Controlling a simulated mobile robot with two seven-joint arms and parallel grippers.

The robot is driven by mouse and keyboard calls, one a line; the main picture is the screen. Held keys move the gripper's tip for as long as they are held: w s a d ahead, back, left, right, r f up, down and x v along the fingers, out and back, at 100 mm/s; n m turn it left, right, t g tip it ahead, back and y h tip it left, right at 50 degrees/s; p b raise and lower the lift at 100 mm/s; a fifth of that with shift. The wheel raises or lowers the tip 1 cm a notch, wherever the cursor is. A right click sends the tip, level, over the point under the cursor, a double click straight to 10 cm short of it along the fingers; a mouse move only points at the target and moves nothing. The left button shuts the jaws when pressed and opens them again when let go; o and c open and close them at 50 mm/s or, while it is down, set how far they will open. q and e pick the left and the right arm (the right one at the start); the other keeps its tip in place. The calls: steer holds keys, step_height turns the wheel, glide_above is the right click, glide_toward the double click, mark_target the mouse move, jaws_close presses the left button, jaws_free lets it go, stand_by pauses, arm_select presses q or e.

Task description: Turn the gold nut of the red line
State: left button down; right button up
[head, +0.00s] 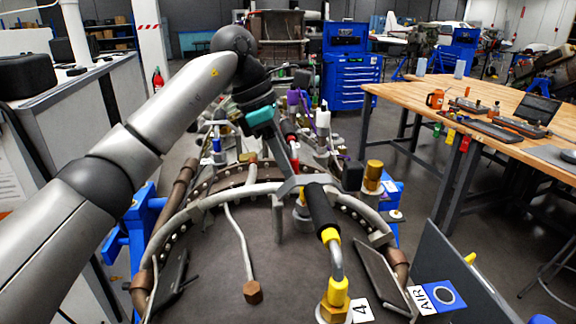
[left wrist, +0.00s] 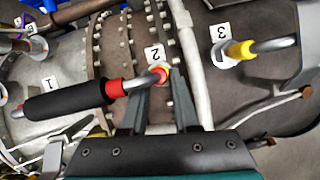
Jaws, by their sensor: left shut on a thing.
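The red line (left wrist: 115,89) shows in the left wrist view as a silver tube with a black sleeve and red collars, ending beside label 2. Its gold nut (left wrist: 166,70) sits at that end, mostly hidden by the red collar and my fingers. My left gripper (left wrist: 159,84) has one finger on each side of this nut and is shut on it. In the head view my left gripper (head: 292,168) reaches down past the far part of the engine casing, and a small red piece (head: 291,142) shows near it. My right gripper is in neither view.
A yellow-ended line (head: 320,212) with a black sleeve stands close in front, rising from label 4. A grey pipe (head: 205,197) curves around the casing. A wooden workbench (head: 420,95) with tools stands at right, and a blue tool cabinet (head: 352,75) behind.

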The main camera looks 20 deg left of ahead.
arm_select(q)
steer(key=n, duration=0.2)
steer(key=n+t+b, duration=0.1)
steer(key=n, duration=0.1)
steer(key=n+t+y, duration=0.1)
steer(key=n, duration=0.1)
steer(key=shift+s+d, duration=0.15)
steer(key=shift+s, duration=0.1)
steer(key=n, duration=0.2)
steer(key=n+t+y+b, duration=0.1)
steer(key=n, duration=0.1)
steer(key=shift+s+d, duration=0.1)
steer(key=shift+d, duration=0.1)
steer(key=n+y+b, duration=0.1)
steer(key=n, duration=0.2)
steer(key=shift+d+n+y, duration=0.15)
steer(key=shift+n+y, duration=0.15)
steer(key=shift+y, duration=0.1)
steer(key=n, duration=0.2)
steer(key=n+y+b, duration=0.1)
steer(key=n, duration=0.1)
steer(key=shift+d+n+y, duration=0.2)
steer(key=shift+n+y, duration=0.1)
steer(key=shift+d+n+y, duration=0.1)
steer(key=shift+n+y, duration=0.2)
steer(key=shift+n, duration=0.5)
steer(key=shift+n+g+y, duration=0.3)
steer(key=shift+n+y, duration=0.1)
steer(key=shift+n, duration=0.7)
